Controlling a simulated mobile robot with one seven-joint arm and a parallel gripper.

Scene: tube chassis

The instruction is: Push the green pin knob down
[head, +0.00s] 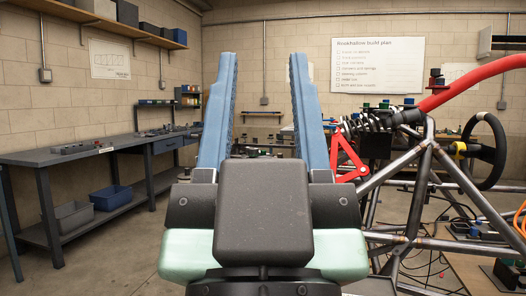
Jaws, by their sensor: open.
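My gripper (264,62) fills the middle of the head view, with a dark body and two long blue fingers. The fingers point up and away, are spread wide apart, and hold nothing between them. I cannot pick out the green pin knob for certain. Small green and dark parts (384,104) show at the top of the tube chassis (405,165), right of my gripper and apart from it. Any of them could be the knob, but they are too small to tell. My gripper hides part of the scene behind it.
A red tube (470,85) and a black steering wheel (490,152) are on the right of the chassis. A grey workbench (75,158) runs along the left wall, with bins (112,197) on its lower shelf. Cables lie at the lower right. Floor is open at the left.

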